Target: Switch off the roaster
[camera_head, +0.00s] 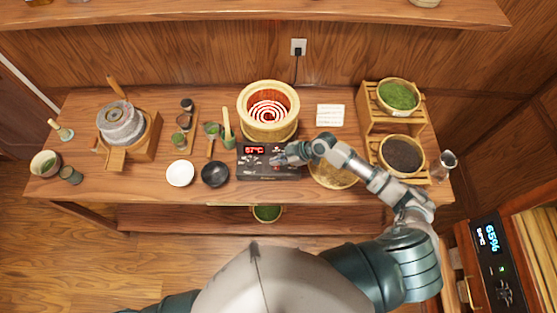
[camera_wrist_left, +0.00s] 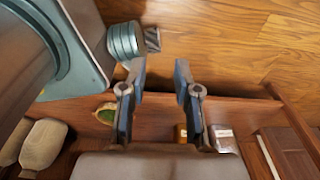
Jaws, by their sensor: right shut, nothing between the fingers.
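The roaster (camera_head: 268,125) is a round pale wooden drum at the back middle of the table, with a glowing red spiral inside. Its black control panel (camera_head: 256,169) is in front, with a lit red display reading about 57°C and small buttons. My right gripper (camera_head: 278,160) is shut and empty, with its tips at the panel just right of the display. I cannot tell whether it touches a button. My left gripper (camera_wrist_left: 158,90) is open and empty in the left wrist view, low down near the table's lower shelf. It does not show in the head view.
A white bowl (camera_head: 180,173) and a black bowl (camera_head: 215,174) stand left of the panel. A stone mill (camera_head: 121,124) is further left. A wooden rack (camera_head: 371,127) with baskets of green and dark leaves stands right. A wide basket (camera_head: 334,178) lies under my right forearm.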

